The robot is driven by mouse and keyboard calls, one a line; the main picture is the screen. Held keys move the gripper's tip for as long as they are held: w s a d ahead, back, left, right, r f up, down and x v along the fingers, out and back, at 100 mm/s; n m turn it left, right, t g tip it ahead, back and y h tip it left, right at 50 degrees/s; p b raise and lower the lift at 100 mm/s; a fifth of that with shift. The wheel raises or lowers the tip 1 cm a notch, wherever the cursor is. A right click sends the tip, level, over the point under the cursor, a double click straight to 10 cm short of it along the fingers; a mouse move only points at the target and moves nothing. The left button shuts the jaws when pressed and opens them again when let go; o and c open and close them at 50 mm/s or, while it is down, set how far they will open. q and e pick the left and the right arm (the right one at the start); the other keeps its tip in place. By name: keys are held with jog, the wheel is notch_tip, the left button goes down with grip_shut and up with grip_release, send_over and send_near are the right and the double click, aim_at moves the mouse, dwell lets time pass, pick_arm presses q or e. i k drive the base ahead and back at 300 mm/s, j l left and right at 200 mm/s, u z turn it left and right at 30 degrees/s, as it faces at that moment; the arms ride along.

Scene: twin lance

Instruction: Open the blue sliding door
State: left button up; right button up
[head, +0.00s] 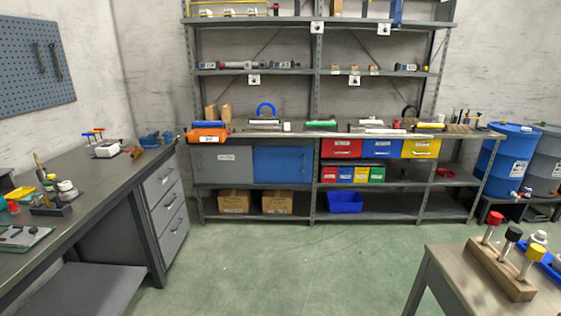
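The blue sliding door (283,165) is a flat panel in the low cabinet under the back workbench. It sits just right of a grey sliding door (225,164) that carries a white label. Both panels cover the front of the cabinet, so its inside is hidden. A small handle detail near the blue door's right edge is too small to make out clearly. Neither of my grippers shows in the head view.
A grey workbench with drawers (163,185) stands at the left. A table with a wooden block of coloured knobs (501,270) is at the front right. Green floor (290,260) lies clear between them up to the back bench.

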aim_at(271, 164)
jog(key=i+z, duration=0.2)
jog(key=i, duration=1.55)
jog(key=i+l, duration=0.15)
jog(key=i, duration=0.4)
jog(key=i+l, duration=0.2)
jog(key=i, duration=0.4)
jog(key=i+l, duration=0.15)
jog(key=i, duration=0.4)
